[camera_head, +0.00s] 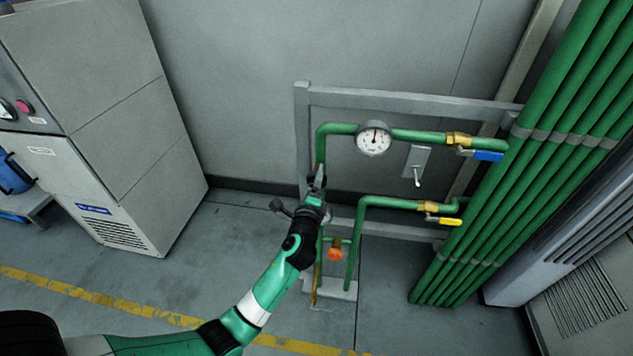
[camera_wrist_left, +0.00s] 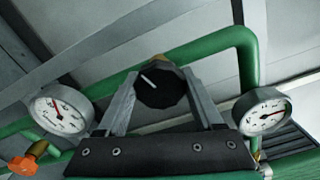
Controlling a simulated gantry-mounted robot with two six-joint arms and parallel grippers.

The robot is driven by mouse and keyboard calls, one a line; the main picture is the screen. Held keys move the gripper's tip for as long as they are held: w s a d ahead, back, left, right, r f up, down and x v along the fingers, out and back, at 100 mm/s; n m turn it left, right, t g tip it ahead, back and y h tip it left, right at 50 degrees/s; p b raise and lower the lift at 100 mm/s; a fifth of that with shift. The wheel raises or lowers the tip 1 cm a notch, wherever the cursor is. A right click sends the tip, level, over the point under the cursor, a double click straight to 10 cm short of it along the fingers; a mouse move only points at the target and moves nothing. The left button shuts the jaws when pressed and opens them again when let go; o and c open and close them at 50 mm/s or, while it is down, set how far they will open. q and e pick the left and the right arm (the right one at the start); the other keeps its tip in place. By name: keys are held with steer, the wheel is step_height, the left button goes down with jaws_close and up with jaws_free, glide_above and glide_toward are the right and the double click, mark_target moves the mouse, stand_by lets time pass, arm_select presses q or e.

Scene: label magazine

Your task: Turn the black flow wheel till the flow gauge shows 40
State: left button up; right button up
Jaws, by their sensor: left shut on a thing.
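My left gripper (camera_head: 318,186) is at the green pipework. In the left wrist view its two fingers (camera_wrist_left: 161,92) are shut on the black flow wheel (camera_wrist_left: 163,90), one on each side. A white mark on the wheel points to the upper left. In the head view the wheel is hidden by the gripper. A white round gauge (camera_head: 374,139) is on the upper pipe, with its needle near upright. The left wrist view shows two dials, a left gauge (camera_wrist_left: 61,113) and a right gauge (camera_wrist_left: 263,113); their figures are too small to read. I cannot tell which is the flow gauge.
A blue valve handle (camera_head: 488,156), a yellow handle (camera_head: 450,221), an orange knob (camera_head: 335,254) and a switch plate (camera_head: 417,163) are close by. Thick green pipes (camera_head: 520,150) stand at right, a grey cabinet (camera_head: 100,110) at left. The floor between is clear.

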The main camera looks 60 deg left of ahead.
arm_select(q)
steer(key=shift+n, duration=0.9)
steer(key=o, duration=1.4)
steer(key=shift+c, duration=0.2)
steer(key=shift+s+d, duration=0.2)
steer(key=shift+d, duration=0.1)
steer(key=p+v, duration=0.3)
steer(key=v, duration=0.8)
